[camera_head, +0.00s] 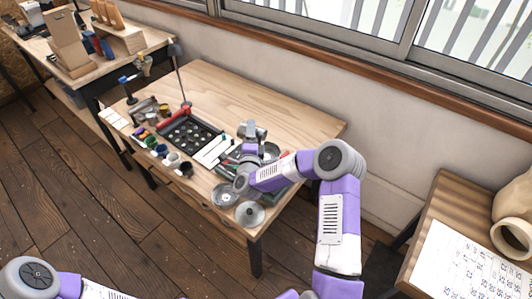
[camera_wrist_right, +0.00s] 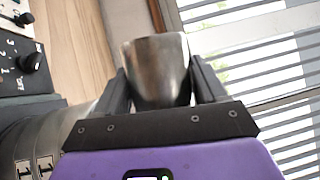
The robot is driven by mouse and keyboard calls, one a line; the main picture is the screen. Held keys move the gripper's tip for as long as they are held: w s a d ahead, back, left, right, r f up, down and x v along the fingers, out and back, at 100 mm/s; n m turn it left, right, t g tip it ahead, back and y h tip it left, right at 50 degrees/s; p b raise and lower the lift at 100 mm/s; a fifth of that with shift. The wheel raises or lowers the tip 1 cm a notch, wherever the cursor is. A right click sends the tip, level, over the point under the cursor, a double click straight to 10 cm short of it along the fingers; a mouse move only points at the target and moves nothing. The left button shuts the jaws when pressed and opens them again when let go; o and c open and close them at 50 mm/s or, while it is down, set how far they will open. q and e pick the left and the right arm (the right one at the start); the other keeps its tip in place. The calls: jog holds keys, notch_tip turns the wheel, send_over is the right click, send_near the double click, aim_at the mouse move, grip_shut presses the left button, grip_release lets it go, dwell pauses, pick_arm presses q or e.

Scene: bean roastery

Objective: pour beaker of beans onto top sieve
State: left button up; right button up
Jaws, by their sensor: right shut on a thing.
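My right gripper (camera_wrist_right: 158,92) is shut on a metal beaker (camera_wrist_right: 155,72), with one dark finger on each side of it in the right wrist view. In the head view this gripper (camera_head: 252,130) is above the right part of the wooden table (camera_head: 240,90). The beaker's contents are hidden, and its tilt is hard to judge. Two round metal pans or sieves lie at the table's near right corner, one (camera_head: 226,195) left of the other (camera_head: 250,214). I cannot tell which is the top sieve. My left gripper is out of view; only part of its arm shows.
A black tray with round cups (camera_head: 190,135) lies mid-table, with a row of small coloured containers (camera_head: 155,146) in front. A thin stand (camera_head: 179,70) rises behind it. The table's back right is bare. A window and wall stand behind; a side table (camera_head: 455,245) is at right.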

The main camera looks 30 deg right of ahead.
jog(key=shift+s+d+r+m+t+h+b, duration=0.1)
jog(key=shift+s+r+m+t+h+b, duration=0.1)
jog(key=shift+m+b, duration=0.45)
jog(key=shift+s+d+r+m+t+h+b, duration=0.1)
jog(key=shift+r+m+h+b, duration=0.2)
jog(key=shift+b, duration=0.6)
dwell(0.4)
jog(key=shift+s+d+r+m+h+b, duration=0.2)
jog(key=shift+m+b, duration=0.65)
jog(key=shift+b, duration=0.4)
jog(key=shift+s+d+r+m+h+b, duration=0.1)
jog(key=shift+s+d+m+h+b, duration=0.1)
jog(key=shift+m+b, duration=0.8)
dwell(2.0)
